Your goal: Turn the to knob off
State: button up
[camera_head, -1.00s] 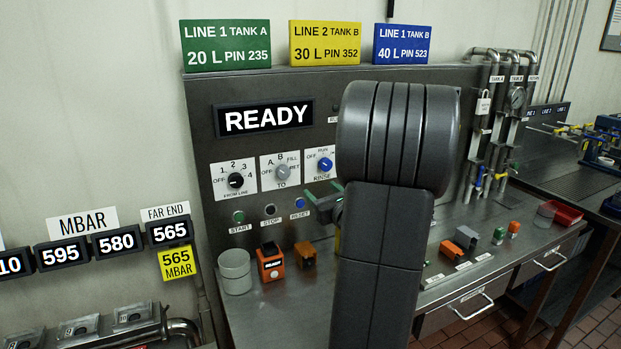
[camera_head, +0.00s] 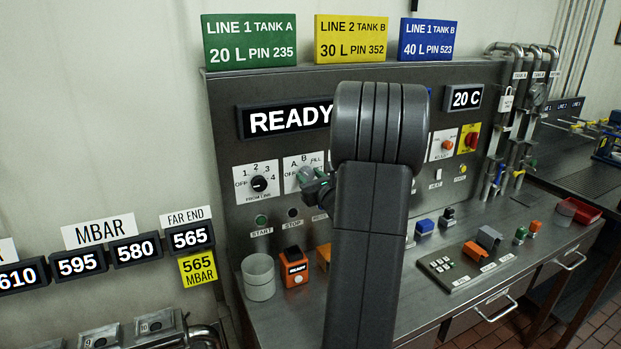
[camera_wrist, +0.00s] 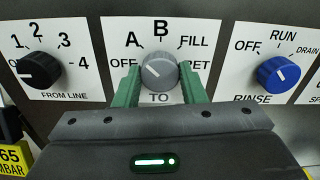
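The grey TO knob (camera_wrist: 160,72) sits on a white plate marked A, B and FILL, with partly covered labels at both sides. Its white mark points to the upper left; whether at OFF or A, I cannot tell. My gripper (camera_wrist: 160,80) has its two green fingers on either side of the knob, seemingly open around it. Whether the fingers touch it is unclear. In the head view the gripper (camera_head: 315,178) is at the TO plate (camera_head: 292,164), and my arm hides part of the panel.
The black FROM LINE knob (camera_wrist: 38,69) is close on the left and the blue RINSE knob (camera_wrist: 279,73) on the right. The READY display (camera_head: 285,119) is above. A grey cup (camera_head: 259,277) and an orange block (camera_head: 294,267) stand on the counter below.

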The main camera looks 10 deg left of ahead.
jog(key=shift+f+n+b, duration=0.15)
jog(key=shift+n+b, duration=0.15)
jog(key=shift+b, duration=0.35)
jog(key=n+b, duration=0.1)
jog(key=b, duration=0.2)
jog(key=shift+f+n+b, duration=0.2)
jog(key=shift+n+b, duration=0.1)
jog(key=shift+b, duration=0.05)
jog(key=n+b, duration=0.2)
jog(key=b, duration=0.2)
jog(key=n+b, duration=0.3)
jog(key=b, duration=0.1)
jog(key=shift+r+b, duration=0.1)
jog(key=shift+b, duration=0.25)
jog(key=shift+r+n+b, duration=0.15)
jog(key=shift+n+b, duration=0.65)
jog(key=shift+r, duration=0.1)
jog(key=o, duration=1)
